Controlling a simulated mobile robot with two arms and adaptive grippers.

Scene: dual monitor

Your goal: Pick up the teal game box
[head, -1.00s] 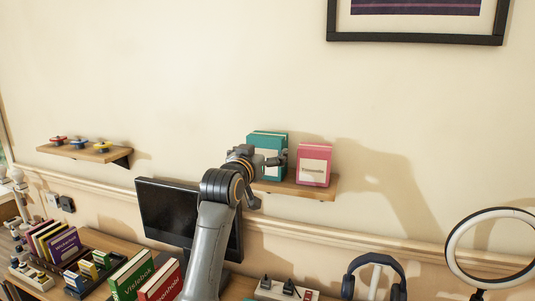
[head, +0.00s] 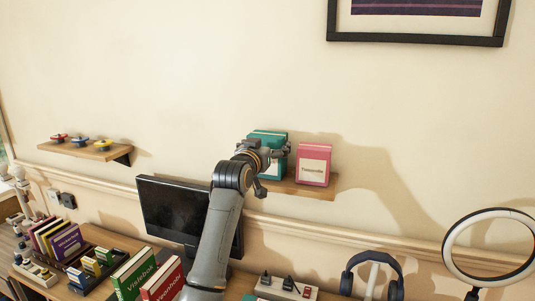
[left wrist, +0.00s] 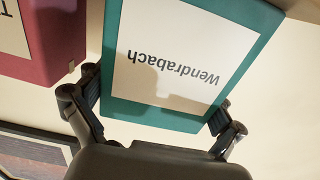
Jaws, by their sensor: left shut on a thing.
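The teal game box (head: 267,135) stands upright at the wall shelf, left of the pink box (head: 314,165). In the left wrist view the teal box (left wrist: 190,12) shows upside down, with a white label reading "Wendrabach". My left gripper (head: 270,153) is in front of it in the head view, hiding part of its front. In the wrist view the fingers of the left gripper (left wrist: 154,100) lie at opposite sides of the box, shut on it. Whether its base touches the shelf is hidden. My right gripper is not in view.
The wall shelf (head: 322,188) carries the pink box close to the right. A black monitor (head: 165,210) is below. Another shelf (head: 85,151) with small colourful items is at left. Headphones (head: 372,266) and a ring light (head: 448,238) stand lower right.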

